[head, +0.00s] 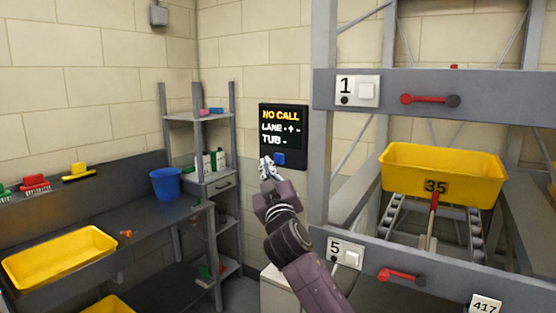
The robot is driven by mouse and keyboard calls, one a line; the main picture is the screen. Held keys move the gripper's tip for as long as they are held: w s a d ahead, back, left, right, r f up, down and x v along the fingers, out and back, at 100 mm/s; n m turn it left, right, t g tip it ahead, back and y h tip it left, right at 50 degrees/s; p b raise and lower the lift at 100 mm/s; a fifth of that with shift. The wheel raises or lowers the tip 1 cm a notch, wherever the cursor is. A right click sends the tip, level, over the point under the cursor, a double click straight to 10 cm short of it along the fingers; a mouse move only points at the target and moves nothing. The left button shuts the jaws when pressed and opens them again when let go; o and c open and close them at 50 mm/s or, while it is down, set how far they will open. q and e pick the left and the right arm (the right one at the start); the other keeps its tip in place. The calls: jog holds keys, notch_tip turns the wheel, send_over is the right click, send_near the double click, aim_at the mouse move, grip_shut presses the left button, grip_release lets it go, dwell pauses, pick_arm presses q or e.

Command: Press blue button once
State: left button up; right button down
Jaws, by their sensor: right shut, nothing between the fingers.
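The blue button (280,158) sits at the bottom of a black wall panel (301,148). The panel's screen reads "NO CALL", "LANE" and "TUB". My right gripper (266,161) is shut and empty, with its fingertips just left of the blue button in the picture. Whether the fingertips touch the panel or the button cannot be told from this view. Most of the button shows. My left gripper is not in view.
A grey conveyor rack (440,90) on the right holds a yellow tub (440,163) marked 35, with red levers (430,99). A grey shelf unit (227,150) stands left of the panel. A bench (125,222) at left carries a yellow tray (60,236) and a blue bucket (165,183).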

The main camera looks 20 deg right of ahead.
aim_at(274, 156)
jog(key=shift+w+d, duration=0.7)
jog(key=shift+d, duration=0.15)
jog(key=shift+w+d, duration=0.1)
dwell(0.9)
jog(key=shift+w+d, duration=0.15)
jog(key=shift+d, duration=0.05)
jog(key=shift+w+d, duration=0.3)
jog(key=shift+d, duration=0.15)
dwell(0.8)
dwell(0.4)
jog(key=shift+s+a, duration=0.55)
jog(key=shift+a, duration=0.2)
jog(key=s+a, duration=0.1)
jog(key=a, duration=0.1)
jog(key=s+a, duration=0.2)
